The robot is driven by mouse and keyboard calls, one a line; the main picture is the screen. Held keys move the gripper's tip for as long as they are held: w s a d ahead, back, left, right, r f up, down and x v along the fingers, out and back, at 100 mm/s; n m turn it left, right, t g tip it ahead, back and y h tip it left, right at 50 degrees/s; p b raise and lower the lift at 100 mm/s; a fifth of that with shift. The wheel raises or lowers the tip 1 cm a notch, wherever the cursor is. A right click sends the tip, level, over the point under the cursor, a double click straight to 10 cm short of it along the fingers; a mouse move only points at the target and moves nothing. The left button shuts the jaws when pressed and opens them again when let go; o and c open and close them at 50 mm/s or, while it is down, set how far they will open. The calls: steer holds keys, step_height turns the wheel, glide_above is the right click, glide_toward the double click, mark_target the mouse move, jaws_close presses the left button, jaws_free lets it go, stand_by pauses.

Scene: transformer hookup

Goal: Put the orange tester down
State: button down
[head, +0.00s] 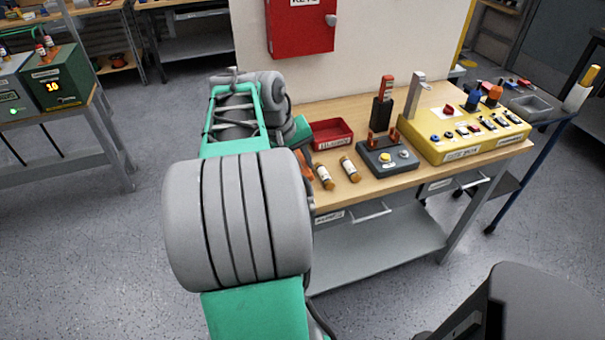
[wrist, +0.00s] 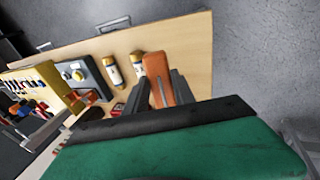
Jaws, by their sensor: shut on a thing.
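The orange tester (wrist: 157,75) is between the two dark fingers of my gripper (wrist: 163,93) in the wrist view, and the gripper is shut on it. The tester's far end points over the wooden workbench top (wrist: 190,45). I cannot tell whether it touches the wood. In the head view my arm covers most of the gripper. Only a bit of orange (head: 302,157) shows beside the arm, left of two cylindrical fuses (head: 325,176).
On the bench (head: 350,106) stand a red tray (head: 330,134), a grey switch box (head: 388,158) and a yellow fuse box (head: 465,140). A red key cabinet (head: 300,28) hangs behind. Bare wood lies right of the tester in the wrist view.

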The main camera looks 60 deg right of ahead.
steer(key=f, duration=0.1)
steer(key=d+f, duration=0.1)
steer(key=f, duration=0.2)
steer(key=shift+w+d+f, duration=0.3)
steer(key=shift+w+d, duration=0.1)
steer(key=shift+f, duration=0.35)
steer(key=c, duration=1.1)
jaws_free()
steer(key=shift+o, duration=0.2)
